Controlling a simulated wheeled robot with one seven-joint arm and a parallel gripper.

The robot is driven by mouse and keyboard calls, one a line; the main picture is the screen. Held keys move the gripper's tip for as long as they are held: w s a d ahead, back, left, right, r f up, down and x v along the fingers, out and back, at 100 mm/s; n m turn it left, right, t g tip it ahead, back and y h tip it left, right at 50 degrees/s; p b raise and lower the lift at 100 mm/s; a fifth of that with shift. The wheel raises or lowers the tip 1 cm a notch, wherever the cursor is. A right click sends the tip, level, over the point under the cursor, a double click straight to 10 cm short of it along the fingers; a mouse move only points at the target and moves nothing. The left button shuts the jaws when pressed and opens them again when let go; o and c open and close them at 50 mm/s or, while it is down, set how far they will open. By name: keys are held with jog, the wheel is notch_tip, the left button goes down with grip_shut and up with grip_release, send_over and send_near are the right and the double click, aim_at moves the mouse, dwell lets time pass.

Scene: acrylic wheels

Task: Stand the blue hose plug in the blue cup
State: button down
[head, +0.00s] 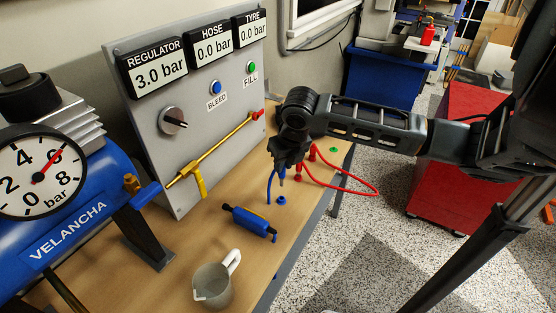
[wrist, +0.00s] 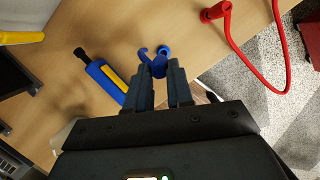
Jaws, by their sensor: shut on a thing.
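My gripper (head: 283,172) points down over the workbench and is shut on the blue hose plug (wrist: 158,71), which sits between the fingertips in the wrist view. A short blue hose (head: 269,188) curves down from the plug's side; it also shows as a hook in the wrist view (wrist: 143,54). The blue cup (head: 281,200) is a small ring on the bench just below the gripper. In the wrist view the blue cup (wrist: 164,49) lies just beyond the fingertips. The plug appears above the cup; the gap between them is hard to judge.
A red hose (head: 372,190) loops over the bench's right edge from red fittings. A green cup (head: 333,150) is farther back. The gauge panel (head: 150,110) rises at left.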

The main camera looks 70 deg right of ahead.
aim_at(284, 174)
dwell(0.3)
jog(key=shift+f+b, duration=2.2)
jog(key=shift+f, duration=0.25)
jog(key=shift+f+b, duration=1)
jog(key=shift+f, duration=0.2)
jog(key=shift+r, duration=0.1)
dwell(1.5)
dwell(0.5)
jog(key=c, duration=0.9)
grip_release()
jog(key=v, duration=0.7)
jog(key=shift+s+a+r, duration=0.1)
jog(key=shift+s+r, duration=0.05)
jog(key=shift+r, duration=0.2)
